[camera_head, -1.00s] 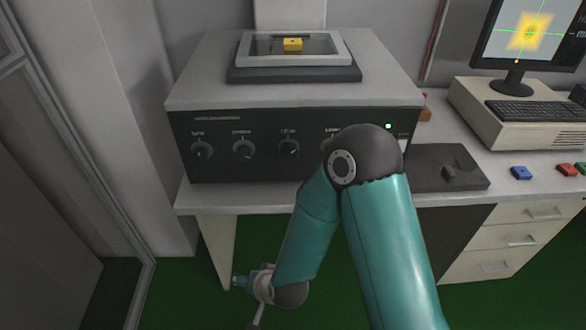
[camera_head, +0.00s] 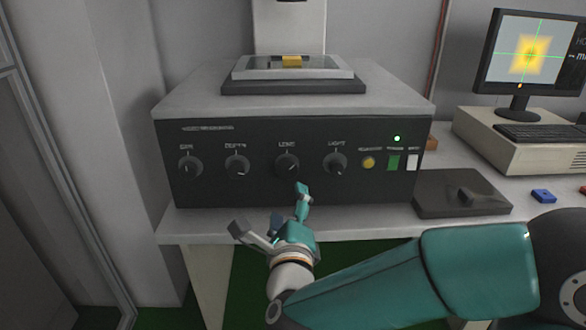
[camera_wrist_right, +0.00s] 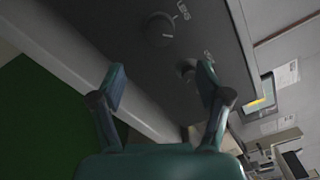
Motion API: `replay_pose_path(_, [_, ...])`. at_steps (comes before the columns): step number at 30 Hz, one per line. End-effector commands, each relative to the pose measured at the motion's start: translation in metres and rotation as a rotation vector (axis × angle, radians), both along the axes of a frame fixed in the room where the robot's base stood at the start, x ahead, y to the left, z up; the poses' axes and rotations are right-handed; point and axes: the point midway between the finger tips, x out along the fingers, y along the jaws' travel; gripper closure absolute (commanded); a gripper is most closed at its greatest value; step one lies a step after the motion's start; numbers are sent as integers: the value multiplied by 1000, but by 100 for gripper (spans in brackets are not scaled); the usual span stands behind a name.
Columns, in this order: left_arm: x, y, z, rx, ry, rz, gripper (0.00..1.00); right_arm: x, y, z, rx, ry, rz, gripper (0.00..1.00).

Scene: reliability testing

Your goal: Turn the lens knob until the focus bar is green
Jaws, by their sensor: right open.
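The lens knob (camera_head: 287,165) is a dark round knob with a pale pointer mark, third from the left on the black instrument panel. It also shows in the right wrist view (camera_wrist_right: 160,30), beyond the fingertips. My right gripper (camera_head: 270,208) is open and empty, below and in front of this knob, apart from it. Its two spread fingers show in the wrist view (camera_wrist_right: 160,82). The monitor (camera_head: 528,52) shows a blurry yellow patch with a green cross and a small orange mark at its bottom. I cannot make out a clear focus bar. My left gripper is out of view.
The light knob (camera_head: 335,164) is right of the lens knob, and the depth knob (camera_head: 237,166) is left. A dark pad (camera_head: 475,200) lies right of the instrument.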

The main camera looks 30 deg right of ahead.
Motion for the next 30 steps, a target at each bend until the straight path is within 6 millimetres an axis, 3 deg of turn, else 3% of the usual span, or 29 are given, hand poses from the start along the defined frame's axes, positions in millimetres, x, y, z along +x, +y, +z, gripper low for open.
replay_pose_path(9, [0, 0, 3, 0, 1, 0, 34, 60, -39, -2, -1, 3, -3, 24])
replay_pose_path(15, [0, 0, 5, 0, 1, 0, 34, 89, -55, -2, -1, 3, 0, 24])
replay_pose_path(21, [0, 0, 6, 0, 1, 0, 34, 103, -63, -2, -1, 4, 2, 24])
replay_pose_path(30, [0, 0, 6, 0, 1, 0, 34, 105, -64, -2, -3, 3, 3, 24])
